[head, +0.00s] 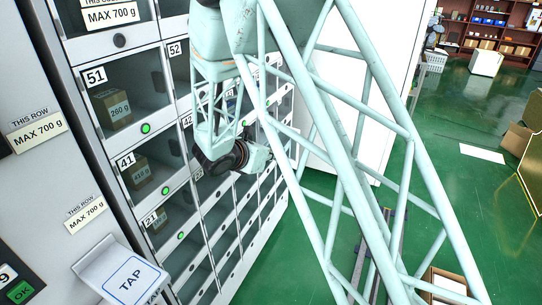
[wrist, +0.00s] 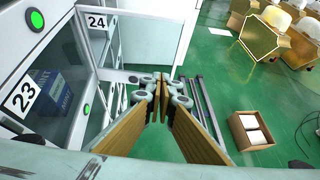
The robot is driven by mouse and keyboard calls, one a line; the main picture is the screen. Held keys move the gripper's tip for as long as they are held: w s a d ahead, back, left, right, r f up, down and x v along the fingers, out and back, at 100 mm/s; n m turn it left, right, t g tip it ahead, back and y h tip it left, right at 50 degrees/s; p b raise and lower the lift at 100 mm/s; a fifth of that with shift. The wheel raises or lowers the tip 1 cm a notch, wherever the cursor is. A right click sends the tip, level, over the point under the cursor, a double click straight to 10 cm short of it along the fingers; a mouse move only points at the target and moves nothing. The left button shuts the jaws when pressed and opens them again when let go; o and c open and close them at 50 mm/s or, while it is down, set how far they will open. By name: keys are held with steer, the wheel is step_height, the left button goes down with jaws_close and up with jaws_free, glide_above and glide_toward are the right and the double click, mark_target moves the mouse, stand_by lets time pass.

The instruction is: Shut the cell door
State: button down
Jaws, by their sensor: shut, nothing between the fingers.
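In the wrist view, a clear door panel with a pale frame (wrist: 150,70) stands out from the locker front beside the label 24 (wrist: 97,22); it looks swung open. My gripper (wrist: 163,80) is shut and empty, its tips close to the panel's lower edge near the outer corner; I cannot tell whether they touch. In the head view my gripper (head: 262,157) is beside the locker bank (head: 165,30), partly behind my arm. The open door cannot be made out there.
Cell 23 (wrist: 20,98) looks closed, with a blue box (wrist: 52,92) inside. Closed cells 51 (head: 96,76) and 41 (head: 127,161) hold small boxes. An open carton (wrist: 250,130) lies on the green floor, right of my gripper. Floor rails (wrist: 205,110) run between.

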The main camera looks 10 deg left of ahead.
steer(key=w+d+f+b, duration=0.1)
steer(key=w+d+f, duration=0.1)
steer(key=w, duration=0.5)
steer(key=shift+d, duration=0.75)
steer(key=shift+w+d, duration=0.1)
steer(key=shift+d, duration=0.05)
